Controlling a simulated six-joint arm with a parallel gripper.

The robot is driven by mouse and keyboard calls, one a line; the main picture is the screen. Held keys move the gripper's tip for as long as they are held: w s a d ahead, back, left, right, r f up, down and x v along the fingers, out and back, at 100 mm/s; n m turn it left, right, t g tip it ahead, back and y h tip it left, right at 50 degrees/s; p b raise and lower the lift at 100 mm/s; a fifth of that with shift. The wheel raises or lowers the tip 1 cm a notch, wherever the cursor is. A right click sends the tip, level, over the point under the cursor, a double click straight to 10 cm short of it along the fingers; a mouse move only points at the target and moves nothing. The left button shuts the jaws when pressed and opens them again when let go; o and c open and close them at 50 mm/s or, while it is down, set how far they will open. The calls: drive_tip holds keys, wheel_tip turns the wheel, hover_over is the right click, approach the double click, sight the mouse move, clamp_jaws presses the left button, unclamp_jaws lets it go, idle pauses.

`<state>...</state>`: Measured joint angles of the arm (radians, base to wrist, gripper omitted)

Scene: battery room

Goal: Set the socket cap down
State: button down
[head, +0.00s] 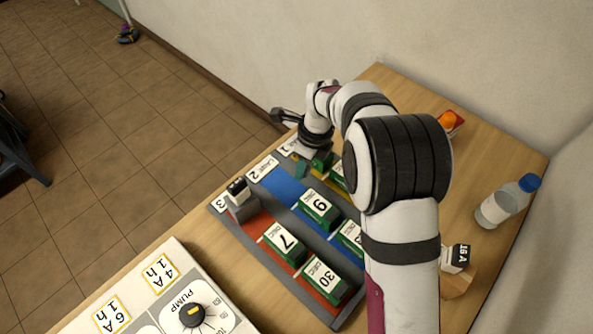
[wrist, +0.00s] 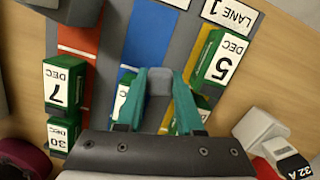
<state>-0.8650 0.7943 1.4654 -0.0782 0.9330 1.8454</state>
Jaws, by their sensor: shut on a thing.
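My gripper (wrist: 158,85) has two teal fingers, closed on a small grey piece that looks like the socket cap (wrist: 158,80). In the wrist view it sits over the tray, between the blue lane (wrist: 148,38) and the yellow lane. In the head view my gripper (head: 302,163) is at the tray's far end by the lane labels, small and partly hidden by my wrist. The cap cannot be made out there. Whether it touches the tray cannot be told.
Green dated batteries stand in the lanes, such as DEC 5 (wrist: 222,63) and DEC 7 (head: 283,243). A pump panel (head: 160,300) is front left.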

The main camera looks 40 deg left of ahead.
drive_tip(key=w+d+r+n, duration=0.2)
drive_tip(key=w+d+r, duration=0.15)
drive_tip(key=d, duration=0.45)
drive_tip(key=w+d+r+n+g, duration=0.1)
drive_tip(key=w+d+r+n, duration=0.15)
drive_tip(key=d+r, duration=0.4)
drive_tip(key=w+d+r+n, duration=0.2)
drive_tip(key=d+r+n, duration=0.1)
drive_tip(key=d, duration=0.6)
drive_tip(key=s+d+r+n+h, duration=0.1)
drive_tip(key=d+r+n, duration=0.3)
drive_tip(key=d, duration=0.4)
drive_tip(key=s+d+r+n, duration=0.2)
drive_tip(key=d+r+n, duration=0.2)
drive_tip(key=d, duration=0.3)
drive_tip(key=shift+s+d+r+h, duration=0.15)
drive_tip(key=shift+d+r+h, duration=0.2)
drive_tip(key=shift+h, duration=0.05)
drive_tip(key=shift+a+f, duration=0.1)
drive_tip(key=shift+a, duration=0.05)
